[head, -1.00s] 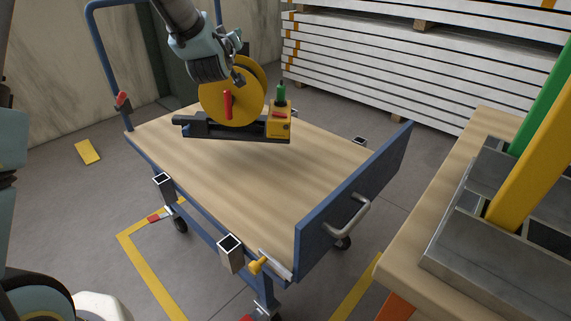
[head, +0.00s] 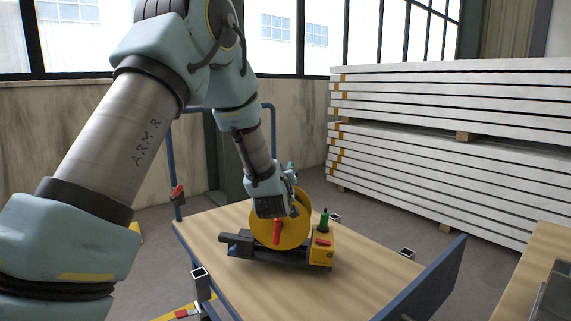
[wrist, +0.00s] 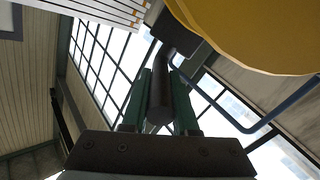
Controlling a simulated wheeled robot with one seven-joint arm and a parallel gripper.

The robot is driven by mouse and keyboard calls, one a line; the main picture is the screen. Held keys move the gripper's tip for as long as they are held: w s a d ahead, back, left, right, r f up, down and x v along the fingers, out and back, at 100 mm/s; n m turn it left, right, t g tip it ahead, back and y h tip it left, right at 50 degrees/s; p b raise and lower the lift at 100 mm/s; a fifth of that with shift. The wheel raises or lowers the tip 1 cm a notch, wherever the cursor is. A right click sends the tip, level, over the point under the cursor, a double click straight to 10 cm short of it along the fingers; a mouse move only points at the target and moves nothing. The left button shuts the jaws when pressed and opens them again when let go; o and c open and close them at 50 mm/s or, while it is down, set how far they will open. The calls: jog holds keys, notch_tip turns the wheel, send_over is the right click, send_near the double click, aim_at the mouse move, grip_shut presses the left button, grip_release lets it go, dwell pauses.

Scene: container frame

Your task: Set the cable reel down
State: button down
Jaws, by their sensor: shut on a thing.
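The cable reel (head: 297,234) has a yellow drum with a red crank handle, a dark base bar and a yellow box with a green knob at its right end. It is upright over the wooden deck of a blue cart (head: 345,288), near the deck's far part. I cannot tell whether its base touches the deck. My gripper (head: 291,207) is at the reel's top. In the wrist view my gripper (wrist: 162,78) has its green fingers shut on a dark bar of the reel, and the yellow drum (wrist: 255,35) shows at upper right.
The cart has a blue end board (head: 430,285) at right, square metal sockets (head: 201,284) along its edges and a blue push rail (head: 173,160) at the back. A stack of pale panels (head: 430,150) stands behind. A wooden bench (head: 530,270) is at right. The near deck is clear.

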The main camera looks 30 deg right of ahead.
jog(key=shift+f, duration=1.55)
jog(key=c, duration=1)
grip_release()
jog(key=shift+f, duration=0.2)
jog(key=o, duration=0.3)
jog(key=shift+s+a, duration=0.1)
jog(key=shift+s, duration=0.05)
jog(key=b+v, duration=0.1)
jog(key=v, duration=1)
jog(key=shift+s+a, duration=0.2)
jog(key=shift+s, duration=0.1)
